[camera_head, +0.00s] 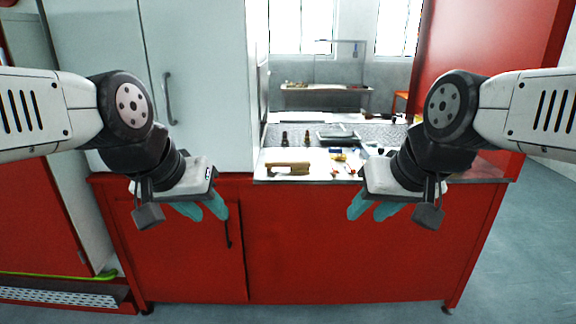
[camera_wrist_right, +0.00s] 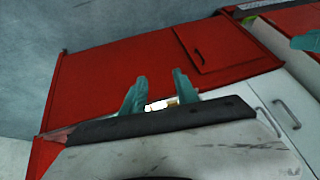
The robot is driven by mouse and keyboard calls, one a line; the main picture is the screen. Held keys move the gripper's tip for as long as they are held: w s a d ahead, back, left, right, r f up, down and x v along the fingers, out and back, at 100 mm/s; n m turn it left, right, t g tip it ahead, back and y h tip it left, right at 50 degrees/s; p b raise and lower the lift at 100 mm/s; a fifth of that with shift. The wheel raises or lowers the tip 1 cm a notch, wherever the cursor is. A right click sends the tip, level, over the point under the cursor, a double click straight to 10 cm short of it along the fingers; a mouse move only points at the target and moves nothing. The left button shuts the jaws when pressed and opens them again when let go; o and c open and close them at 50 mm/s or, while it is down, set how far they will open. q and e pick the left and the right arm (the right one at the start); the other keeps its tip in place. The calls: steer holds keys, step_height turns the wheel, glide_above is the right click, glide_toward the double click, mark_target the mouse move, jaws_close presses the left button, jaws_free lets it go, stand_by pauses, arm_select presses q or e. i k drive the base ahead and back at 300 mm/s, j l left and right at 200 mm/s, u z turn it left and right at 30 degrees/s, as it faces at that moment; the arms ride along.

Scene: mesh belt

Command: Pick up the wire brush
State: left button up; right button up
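A long light-brown object (camera_head: 288,167), which looks like the wire brush, lies on the pale mat at the left of the worktop in the head view. It is small there, and I cannot make out bristles clearly. My left gripper (camera_head: 201,208) hangs in front of the red cabinet, left of the object and apart from it. My right gripper (camera_head: 371,209) hangs to the right, also in front of the cabinet. Both have teal fingers spread apart with nothing between them. The right wrist view shows the right gripper's open fingers (camera_wrist_right: 160,92); the brush cannot be made out there.
The red cabinet (camera_head: 330,245) carries the worktop. Small yellow-and-blue items (camera_head: 338,155) and red-tipped pieces lie on its right half. Two small dark upright items (camera_head: 308,138) and a grey tray (camera_head: 338,136) stand behind. A tall pale cabinet (camera_head: 205,75) bounds the left.

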mark_target(293, 164)
steer(key=i+j, duration=0.3)
steer(key=i, duration=0.15)
steer(key=i+j, duration=0.35)
steer(key=i, duration=0.15)
steer(key=i+j, duration=0.3)
steer(key=i, duration=0.15)
steer(key=l+z, duration=0.05)
